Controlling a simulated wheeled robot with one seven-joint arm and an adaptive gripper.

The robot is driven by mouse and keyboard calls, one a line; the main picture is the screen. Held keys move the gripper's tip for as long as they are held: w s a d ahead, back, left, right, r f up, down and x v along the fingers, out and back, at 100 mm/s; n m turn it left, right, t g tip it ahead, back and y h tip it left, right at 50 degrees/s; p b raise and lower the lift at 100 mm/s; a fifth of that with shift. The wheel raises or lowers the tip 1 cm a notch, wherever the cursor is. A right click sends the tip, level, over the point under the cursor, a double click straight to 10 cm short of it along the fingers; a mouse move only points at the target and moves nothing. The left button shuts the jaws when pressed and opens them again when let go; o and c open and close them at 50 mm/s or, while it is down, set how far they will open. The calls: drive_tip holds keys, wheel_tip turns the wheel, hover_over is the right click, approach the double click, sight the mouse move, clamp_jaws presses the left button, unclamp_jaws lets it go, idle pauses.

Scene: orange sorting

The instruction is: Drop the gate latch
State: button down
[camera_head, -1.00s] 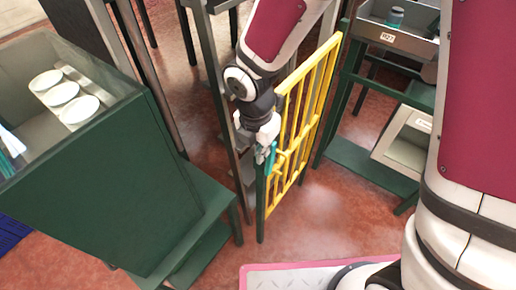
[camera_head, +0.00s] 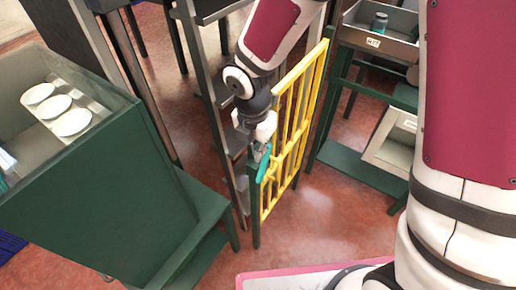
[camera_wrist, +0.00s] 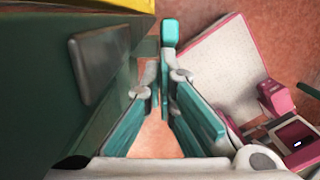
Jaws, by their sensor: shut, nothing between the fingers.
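The yellow barred gate (camera_head: 299,128) stands upright beside a green post (camera_head: 255,215) in the head view. My gripper (camera_head: 262,160) is at the gate's near edge, by the top of that post. In the wrist view my gripper (camera_wrist: 163,92) is shut and empty, its teal-padded fingers drawn together at the tips. A small teal block (camera_wrist: 169,33), which may be the latch's handle, shows just past the fingertips; I cannot tell whether they touch it. A grey plate (camera_wrist: 100,62) sits on the green surface at left. The latch's exact position is unclear.
A green cabinet (camera_head: 95,185) with white discs (camera_head: 73,122) in its top stands at left. A green rack with a grey tray (camera_head: 388,32) and a pale bin (camera_head: 398,138) stands at right. Red floor (camera_head: 325,215) is open in front of the gate.

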wheel_tip(320, 180, up, 11)
drive_tip(key=s+a+p, duration=0.1)
drive_tip(key=shift+s+a+r, duration=0.15)
drive_tip(key=shift+s+r, duration=0.05)
drive_tip(key=shift+s, duration=0.15)
